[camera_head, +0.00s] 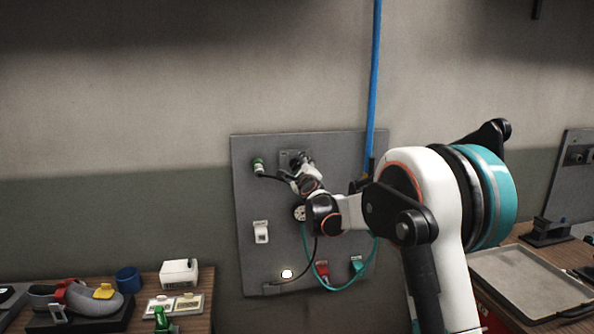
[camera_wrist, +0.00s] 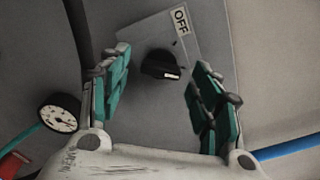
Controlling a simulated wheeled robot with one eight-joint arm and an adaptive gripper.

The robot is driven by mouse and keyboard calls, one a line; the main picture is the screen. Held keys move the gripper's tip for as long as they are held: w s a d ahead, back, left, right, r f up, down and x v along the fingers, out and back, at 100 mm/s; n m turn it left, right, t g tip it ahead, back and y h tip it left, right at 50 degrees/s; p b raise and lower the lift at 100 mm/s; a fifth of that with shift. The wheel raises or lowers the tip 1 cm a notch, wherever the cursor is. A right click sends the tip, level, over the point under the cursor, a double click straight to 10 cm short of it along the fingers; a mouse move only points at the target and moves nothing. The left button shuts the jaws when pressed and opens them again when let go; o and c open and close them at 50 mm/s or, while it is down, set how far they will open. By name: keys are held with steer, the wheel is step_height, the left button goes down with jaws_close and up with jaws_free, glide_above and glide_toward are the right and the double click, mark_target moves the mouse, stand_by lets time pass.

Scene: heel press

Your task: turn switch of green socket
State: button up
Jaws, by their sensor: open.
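A black rotary switch knob (camera_wrist: 160,65) sits on a grey plate (camera_wrist: 205,45) marked with an OFF label (camera_wrist: 181,21). The knob's white mark points to the lower right, away from the label. My gripper (camera_wrist: 163,62) is open, with one green-padded finger on each side of the knob; no contact is visible. In the head view my gripper (camera_head: 303,168) is at the plate (camera_head: 287,156) on the upper part of the wall panel (camera_head: 245,195) and hides the knob. A green socket (camera_head: 258,164) with a black cable is left of the plate.
A round gauge (camera_wrist: 60,117) is below left of my gripper. Lower on the panel are a white switch (camera_head: 261,232), a lit white lamp (camera_head: 287,273), a red connector (camera_head: 322,268) and a teal connector (camera_head: 357,264). Cables hang near my arm. A blue pipe (camera_head: 374,80) runs above.

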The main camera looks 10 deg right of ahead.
steer(key=shift+w, duration=0.55)
steer(key=c, duration=1.1)
steer(key=shift+o, duration=0.2)
